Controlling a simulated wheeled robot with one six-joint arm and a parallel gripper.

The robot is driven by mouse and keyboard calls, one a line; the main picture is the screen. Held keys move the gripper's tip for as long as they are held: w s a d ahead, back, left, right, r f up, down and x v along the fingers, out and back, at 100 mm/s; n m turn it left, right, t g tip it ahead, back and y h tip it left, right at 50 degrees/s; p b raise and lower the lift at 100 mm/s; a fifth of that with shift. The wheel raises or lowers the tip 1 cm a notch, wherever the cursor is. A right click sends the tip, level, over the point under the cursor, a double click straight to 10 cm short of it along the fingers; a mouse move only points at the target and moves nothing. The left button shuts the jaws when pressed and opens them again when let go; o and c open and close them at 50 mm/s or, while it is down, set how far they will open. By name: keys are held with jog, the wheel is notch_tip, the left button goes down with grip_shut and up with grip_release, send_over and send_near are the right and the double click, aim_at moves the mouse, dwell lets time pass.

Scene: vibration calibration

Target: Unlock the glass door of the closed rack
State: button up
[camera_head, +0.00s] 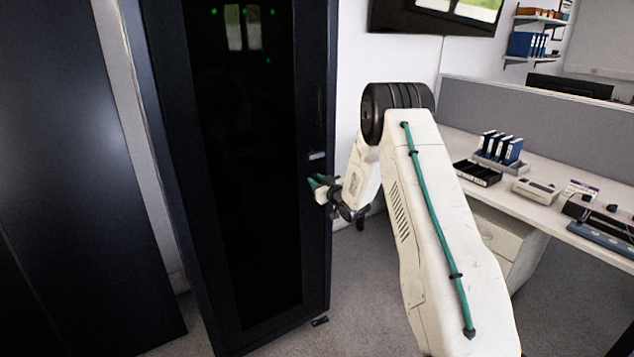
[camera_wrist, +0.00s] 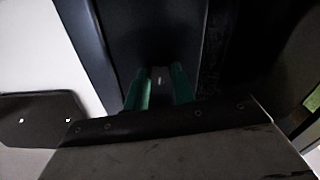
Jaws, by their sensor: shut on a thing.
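The closed rack (camera_head: 312,250) stands upright with its dark glass door (camera_head: 240,180) shut. A small light grey lock or handle part (camera_head: 317,156) shows on the door's right frame. My gripper (camera_head: 316,183) is at that frame, just below this part. In the wrist view, its two green fingers (camera_wrist: 160,88) reach to a dark upright panel, with a narrow gap between them. A tiny pale mark (camera_wrist: 159,81) shows between the fingertips. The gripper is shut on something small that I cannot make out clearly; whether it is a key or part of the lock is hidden.
Another dark cabinet (camera_head: 75,200) stands to the left of the rack. A white desk (camera_head: 535,205) with binders (camera_head: 500,147) and devices is on the right, before a grey partition (camera_head: 540,115). Some carpet is clear.

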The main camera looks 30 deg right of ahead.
jog(key=m, duration=0.8)
jog(key=shift+m, duration=0.3)
jog(key=m, duration=0.4)
jog(key=shift+m, duration=0.3)
jog(key=shift+d+m, duration=0.1)
jog(key=shift+m, duration=1.7)
jog(key=o, duration=1)
jog(key=s, duration=0.7)
jog(key=shift+s, duration=0.4)
